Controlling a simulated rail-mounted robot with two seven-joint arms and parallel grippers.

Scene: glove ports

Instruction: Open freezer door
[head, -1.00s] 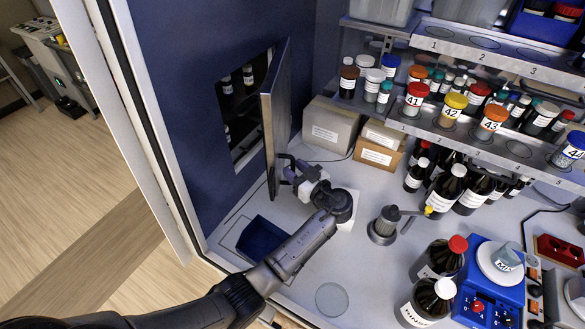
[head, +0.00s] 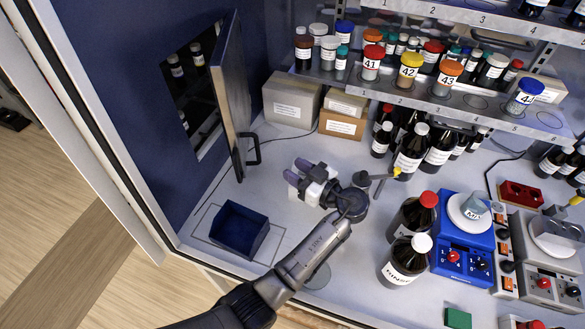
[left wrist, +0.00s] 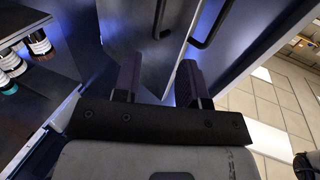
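The freezer door (head: 230,90) stands open, swung out from the blue wall beside its opening (head: 193,125). Bottles show inside. A dark bar handle (head: 254,150) sits on the door's lower right side. My left gripper (head: 293,173) is open and empty, to the right of the handle and apart from it. In the left wrist view the fingers of my left gripper (left wrist: 160,80) are spread, with the shiny door (left wrist: 130,30) beyond them. Two dark bar shapes show there; one may be a reflection. My right gripper is in neither view.
A blue bin (head: 240,230) stands on the bench below the door. Cardboard boxes (head: 291,100) stand to the door's right. A metal stand with a yellow tip (head: 375,182) and brown bottles (head: 408,262) are right of my left gripper. Shelves of jars fill the back right.

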